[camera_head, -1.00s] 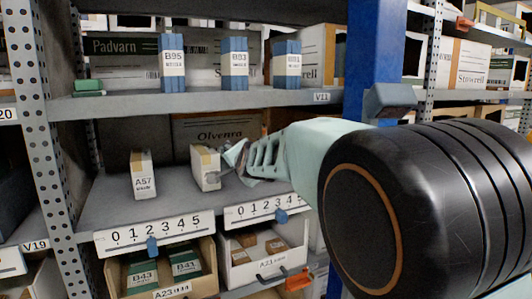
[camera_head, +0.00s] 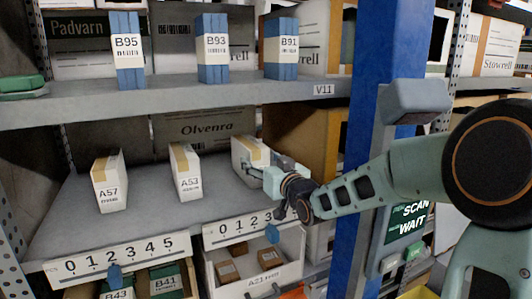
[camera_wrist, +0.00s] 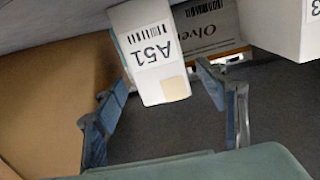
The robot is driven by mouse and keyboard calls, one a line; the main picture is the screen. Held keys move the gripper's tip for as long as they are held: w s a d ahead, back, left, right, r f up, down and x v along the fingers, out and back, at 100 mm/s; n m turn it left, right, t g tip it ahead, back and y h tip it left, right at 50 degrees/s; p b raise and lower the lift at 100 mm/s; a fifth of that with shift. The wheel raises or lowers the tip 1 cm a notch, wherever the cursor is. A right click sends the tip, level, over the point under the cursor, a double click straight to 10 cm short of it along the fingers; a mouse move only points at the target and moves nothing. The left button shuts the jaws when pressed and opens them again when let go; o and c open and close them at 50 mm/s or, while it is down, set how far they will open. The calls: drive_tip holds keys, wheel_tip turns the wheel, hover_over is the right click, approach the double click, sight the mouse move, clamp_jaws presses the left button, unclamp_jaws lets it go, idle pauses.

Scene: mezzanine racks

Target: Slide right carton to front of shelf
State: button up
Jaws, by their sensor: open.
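The right carton A51 (camera_head: 243,158) is a white box with a tan tape strip, on the middle shelf (camera_head: 225,200), set back from the front edge. My gripper (camera_head: 262,172) is at its front right corner in the head view and hides its label. In the wrist view, which is upside down, carton A51 (camera_wrist: 152,55) shows its label between and just beyond the two spread fingers of my gripper (camera_wrist: 168,90). The gripper is open. Whether a finger touches the carton cannot be told.
Cartons A53 (camera_head: 186,170) and A57 (camera_head: 109,181) stand to the left on the same shelf. A blue rack post (camera_head: 366,130) is close on the right, beside my arm. Number scales (camera_head: 118,259) line the shelf's front edge. A large Olvenra box (camera_head: 205,130) is behind.

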drive_tip(key=shift+r+n+y, duration=0.3)
drive_tip(key=shift+r+n, duration=0.05)
drive_tip(key=shift+n, duration=0.05)
drive_tip(key=shift+a, duration=0.1)
drive_tip(key=shift+w+r, duration=0.1)
drive_tip(key=shift+w, duration=0.05)
drive_tip(key=p+x, duration=0.1)
drive_tip(key=x, duration=0.9)
drive_tip(key=shift+w+a+p, duration=0.15)
drive_tip(key=shift+w+p, duration=0.05)
drive_tip(key=shift+p, duration=0.1)
drive_tip(key=shift+c, duration=0.3)
drive_tip(key=c, duration=1.5)
